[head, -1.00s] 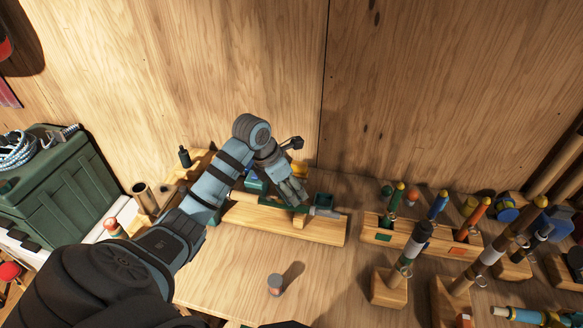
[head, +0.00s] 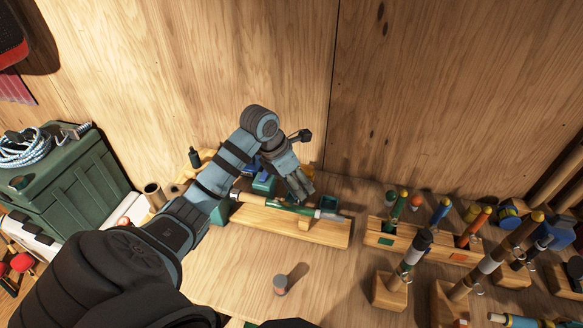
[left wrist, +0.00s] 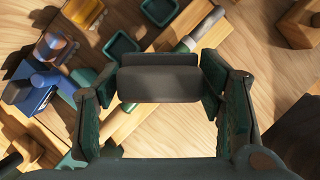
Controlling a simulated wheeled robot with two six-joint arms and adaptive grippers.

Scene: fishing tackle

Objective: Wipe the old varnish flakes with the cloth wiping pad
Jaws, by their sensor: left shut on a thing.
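My left gripper (head: 303,193) is over the middle of a rod (head: 275,203) with green parts, lying along a low wooden stand (head: 250,218). In the left wrist view it is shut on a dark grey block, which looks like the cloth wiping pad (left wrist: 158,82), held crosswise between the two fingers. The rod (left wrist: 195,35) runs diagonally behind the pad. Whether the pad touches the rod is hidden. I cannot make out any varnish flakes. My right gripper is not in view.
Small green trays (left wrist: 120,48) and a blue device (left wrist: 30,92) stand beside the rod. A green box (head: 70,190) stands at left.

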